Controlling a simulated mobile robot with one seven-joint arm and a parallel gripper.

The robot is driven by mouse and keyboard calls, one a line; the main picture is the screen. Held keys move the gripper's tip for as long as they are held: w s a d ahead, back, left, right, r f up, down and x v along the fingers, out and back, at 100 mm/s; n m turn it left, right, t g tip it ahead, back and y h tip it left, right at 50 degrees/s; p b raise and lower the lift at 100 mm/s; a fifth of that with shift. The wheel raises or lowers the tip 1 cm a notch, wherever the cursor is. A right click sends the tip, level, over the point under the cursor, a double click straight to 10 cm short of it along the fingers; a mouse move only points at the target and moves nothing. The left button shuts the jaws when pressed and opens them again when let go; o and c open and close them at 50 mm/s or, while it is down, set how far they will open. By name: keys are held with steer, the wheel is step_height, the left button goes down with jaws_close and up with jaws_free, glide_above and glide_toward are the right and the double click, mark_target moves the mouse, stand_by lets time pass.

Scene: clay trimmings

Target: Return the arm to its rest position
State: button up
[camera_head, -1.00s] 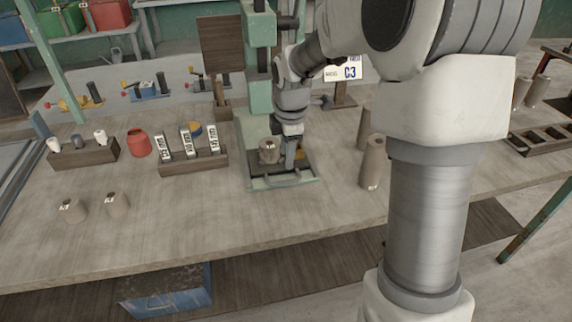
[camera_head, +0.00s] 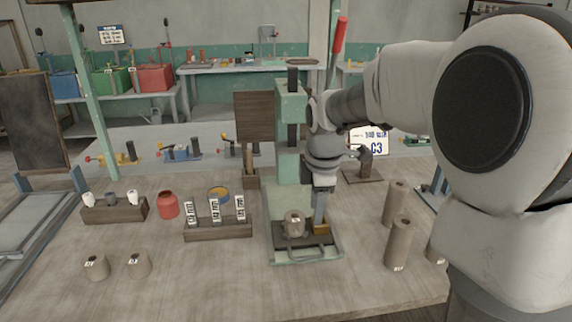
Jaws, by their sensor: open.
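My gripper (camera_head: 320,208) is at the green press (camera_head: 290,150) in the middle of the workbench. It points down, just above the right part of the press's base tray (camera_head: 305,255). A short grey-brown clay piece (camera_head: 294,223) with a small label stands on the tray, left of the gripper's fingers. A yellow-brown block (camera_head: 321,228) lies on the tray right by the fingertips; I cannot tell whether they touch it. The gripper is open, though its fingers are small here. My arm reaches in from the right and hides part of the bench.
Tall clay cylinders (camera_head: 398,243) stand on the bench right of the press. A rack with labelled upright pieces (camera_head: 218,230), a red jar (camera_head: 168,205), a rack of small cups (camera_head: 114,210) and two clay pieces (camera_head: 97,267) are to the left. The front bench is clear.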

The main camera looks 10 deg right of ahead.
steer(key=s+r+m+t+p, duration=0.1)
steer(key=s+r+m, duration=0.3)
steer(key=s+m, duration=0.4)
steer(key=s+r+m+t+p, duration=0.2)
steer(key=s+r+m, duration=0.3)
steer(key=s+m, duration=0.4)
steer(key=s+p, duration=0.1)
steer(key=s, duration=0.5)
steer(key=shift+a+r, duration=0.1)
steer(key=shift+a, duration=0.1)
